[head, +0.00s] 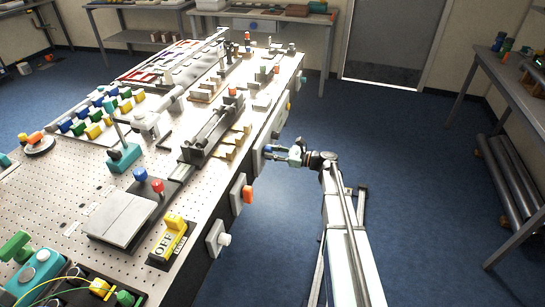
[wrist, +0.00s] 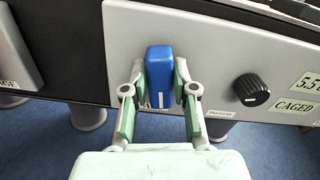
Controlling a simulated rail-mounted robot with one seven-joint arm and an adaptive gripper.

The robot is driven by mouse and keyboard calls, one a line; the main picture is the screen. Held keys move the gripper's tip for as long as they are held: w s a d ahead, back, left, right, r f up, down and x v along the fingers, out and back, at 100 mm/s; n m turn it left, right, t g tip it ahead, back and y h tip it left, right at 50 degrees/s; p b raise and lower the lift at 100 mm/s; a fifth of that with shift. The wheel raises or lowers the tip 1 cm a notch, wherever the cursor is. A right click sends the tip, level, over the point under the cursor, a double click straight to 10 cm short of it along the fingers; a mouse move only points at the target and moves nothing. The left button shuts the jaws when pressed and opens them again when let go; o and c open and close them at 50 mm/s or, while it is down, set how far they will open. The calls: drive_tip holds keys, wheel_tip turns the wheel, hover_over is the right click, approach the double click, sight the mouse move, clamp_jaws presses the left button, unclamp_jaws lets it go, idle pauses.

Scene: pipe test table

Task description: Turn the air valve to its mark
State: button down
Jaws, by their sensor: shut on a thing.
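A blue valve handle (wrist: 158,70), which looks like the air valve, stands out from a light grey panel (wrist: 212,45) on the table's side. It points straight up and down in the wrist view, with a short white line near its lower end. My gripper (wrist: 159,88) has its two green-padded fingers on either side of the handle and is shut on it. In the head view my gripper (head: 279,152) reaches the right side of the table, with a bit of blue (head: 268,148) at its tip. I cannot make out the mark for the valve.
A black knob (wrist: 251,90) sits right of the handle, near a CAGED label (wrist: 297,108). Another grey panel (wrist: 15,55) is at the left. Along the table side are an orange knob (head: 248,194) and a white knob (head: 224,239). The floor right of my arm is clear.

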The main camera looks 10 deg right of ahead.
drive_tip(key=shift+s+a+f+n+b, duration=0.1)
drive_tip(key=shift+f+n+b, duration=0.1)
drive_tip(key=shift+n+b, duration=2.7)
drive_tip(key=shift+s+a+f+n+b, duration=0.15)
drive_tip(key=shift+n+b, duration=2.15)
drive_tip(key=shift+b, duration=1.2)
drive_tip(key=shift+s+d+f+n+b, duration=0.1)
drive_tip(key=shift+f+n+b, duration=0.1)
drive_tip(key=shift+n+b, duration=2.7)
drive_tip(key=shift+b, duration=0.4)
drive_tip(key=c, duration=0.9)
unclamp_jaws()
drive_tip(key=shift+a, duration=0.1)
drive_tip(key=v, duration=1.2)
drive_tip(key=shift+r, duration=0.1)
